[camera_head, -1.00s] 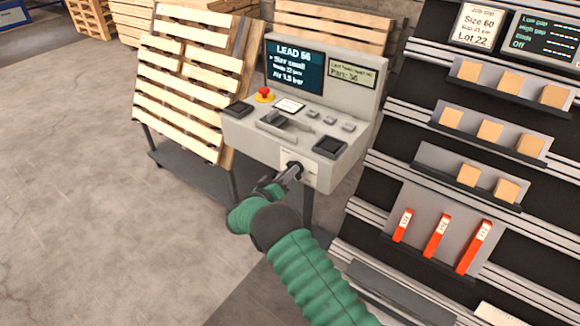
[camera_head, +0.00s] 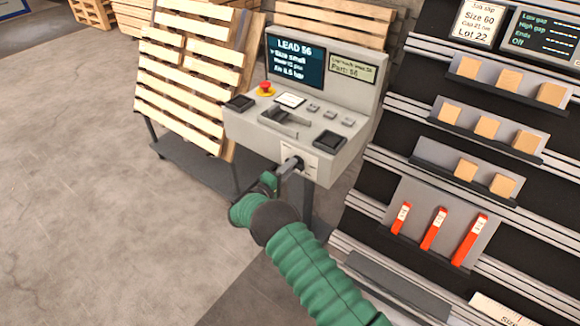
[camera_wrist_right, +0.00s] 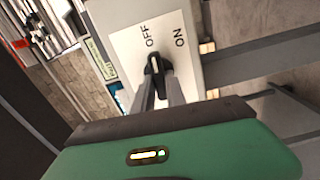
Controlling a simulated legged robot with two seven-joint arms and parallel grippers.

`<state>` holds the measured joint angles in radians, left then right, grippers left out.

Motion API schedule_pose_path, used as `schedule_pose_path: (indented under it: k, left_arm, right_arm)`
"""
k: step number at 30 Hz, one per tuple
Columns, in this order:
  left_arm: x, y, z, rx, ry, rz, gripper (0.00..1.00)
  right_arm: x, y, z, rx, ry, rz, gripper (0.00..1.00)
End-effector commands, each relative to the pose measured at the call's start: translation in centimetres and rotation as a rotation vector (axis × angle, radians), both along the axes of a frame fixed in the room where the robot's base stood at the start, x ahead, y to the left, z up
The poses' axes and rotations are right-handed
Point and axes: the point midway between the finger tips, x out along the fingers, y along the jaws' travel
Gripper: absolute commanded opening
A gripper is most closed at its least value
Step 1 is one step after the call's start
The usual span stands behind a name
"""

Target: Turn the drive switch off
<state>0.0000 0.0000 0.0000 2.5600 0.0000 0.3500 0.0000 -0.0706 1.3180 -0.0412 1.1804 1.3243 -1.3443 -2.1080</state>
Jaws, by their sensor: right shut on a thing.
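The drive switch (camera_wrist_right: 154,62) is a small dark knob with a pale pointer line, on a white plate (camera_wrist_right: 135,42) marked OFF and ON. In the right wrist view its pointer leans towards the OFF label. The switch sits on the front face of the grey control console (camera_head: 345,118). My right gripper (camera_head: 291,166) is shut on the knob, its two narrow fingers (camera_wrist_right: 160,84) on either side of it. In the head view the fingers hide much of the knob. My left gripper is not in view.
A red emergency button (camera_head: 265,89) and several small buttons are on the console top. A pallet (camera_head: 190,85) leans at the left. A rack with wooden blocks (camera_head: 508,80) and red-orange pieces (camera_head: 435,229) stands close on the right. The floor at left is clear.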

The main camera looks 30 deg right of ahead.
Motion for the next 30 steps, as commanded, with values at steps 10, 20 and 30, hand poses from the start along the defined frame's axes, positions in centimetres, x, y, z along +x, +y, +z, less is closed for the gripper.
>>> schedule_pose_path:
  k: [10,20,30]
  left_arm:
    - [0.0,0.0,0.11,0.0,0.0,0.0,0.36]
    - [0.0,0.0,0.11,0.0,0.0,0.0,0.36]
    - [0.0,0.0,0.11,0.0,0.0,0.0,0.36]
  right_arm:
    - [0.28,0.22,0.0,-0.031,0.075,0.009,0.0]
    - [0.3,0.23,-0.04,-0.033,0.081,0.01,0.0]
    - [0.08,0.12,-0.01,-0.032,0.08,0.005,0.38]
